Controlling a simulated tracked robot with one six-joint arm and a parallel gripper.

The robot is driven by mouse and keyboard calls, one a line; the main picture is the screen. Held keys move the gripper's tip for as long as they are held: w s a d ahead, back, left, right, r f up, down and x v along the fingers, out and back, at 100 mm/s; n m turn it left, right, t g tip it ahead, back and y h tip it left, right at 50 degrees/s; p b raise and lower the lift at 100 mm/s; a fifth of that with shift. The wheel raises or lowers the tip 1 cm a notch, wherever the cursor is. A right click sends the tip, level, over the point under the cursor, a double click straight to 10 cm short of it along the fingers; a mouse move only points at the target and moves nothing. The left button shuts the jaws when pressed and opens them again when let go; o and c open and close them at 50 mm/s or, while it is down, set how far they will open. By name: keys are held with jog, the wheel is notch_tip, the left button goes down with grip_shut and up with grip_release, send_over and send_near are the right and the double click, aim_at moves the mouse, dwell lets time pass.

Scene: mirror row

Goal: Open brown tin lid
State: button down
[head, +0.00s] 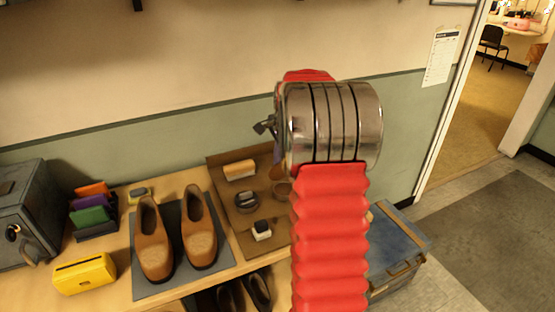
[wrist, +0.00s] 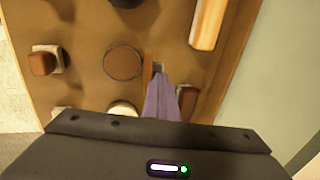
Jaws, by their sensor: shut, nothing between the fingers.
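The brown tin (wrist: 122,62) is round with a flat brown top and a dark rim, seen from above in the wrist view. Its lid looks seated. In the head view the tin (head: 282,190) is partly hidden by my arm. My gripper (wrist: 158,70) is shut and empty, its tip pointing just right of the tin in the wrist view. A small orange-brown piece (wrist: 148,66) shows between tin and fingertips; I cannot tell whether they touch. In the head view my gripper is mostly hidden behind my arm.
Around the tin on the brown mat (head: 222,162) are a wooden-backed brush (head: 240,170), a dark round tin (head: 247,203) and a small brush (head: 262,230). A cream round thing (wrist: 122,108) lies close by. Brown shoes (head: 199,240) stand left. The wall (head: 130,145) runs behind.

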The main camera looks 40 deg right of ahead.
dwell(0.3)
jog(key=w+d+v, duration=0.1)
jog(key=w+v, duration=0.1)
jog(key=v, duration=1.1)
jog(key=shift+r, duration=0.65)
jog(key=shift+w+a, duration=0.1)
